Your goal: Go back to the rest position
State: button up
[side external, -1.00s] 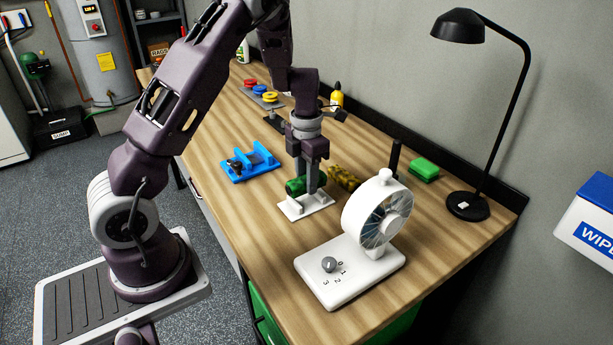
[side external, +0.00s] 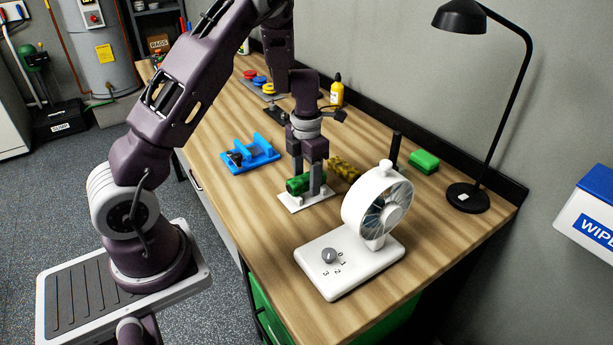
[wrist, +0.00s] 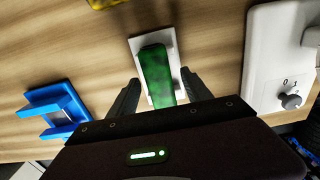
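A green mottled cylinder (side external: 299,184) lies on a small white stand (side external: 292,205) on the workbench. My gripper (side external: 306,180) points down over it, with one finger on each side. In the wrist view, the green cylinder (wrist: 157,72) sits between the fingertips of my gripper (wrist: 161,78), with a gap showing on both sides. The gripper is open. The white stand (wrist: 137,43) shows around the cylinder. The near end of the cylinder is partly hidden by the gripper body in the wrist view.
A white fan (side external: 325,268) with a dial stands close on the right. A blue fixture (side external: 262,152) is at left. A yellow-brown mottled object (side external: 343,168) and a green block (side external: 424,161) lie behind. A black lamp (side external: 468,198) stands at the back right.

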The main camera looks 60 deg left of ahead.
jog(key=shift+m, duration=0.3)
jog(key=r, duration=0.7)
jog(key=shift+d+r, duration=0.35)
jog(key=shift+r, duration=0.05)
jog(key=s+d+r+m+t+h, duration=0.1)
jog(key=s+d+r+m+t, duration=0.1)
jog(key=s+d+r+m, duration=0.65)
jog(key=s+d+r+m+t+h, duration=0.1)
jog(key=s+d+r+m, duration=0.4)
jog(key=m, duration=0.7)
jog(key=s+d+r+m+t+y, duration=0.1)
jog(key=s+r+m+t+y, duration=0.1)
jog(key=s+m, duration=0.7)
jog(key=m, duration=0.6)
jog(key=shift+d+r+t, duration=0.2)
jog(key=shift+t, duration=0.1)
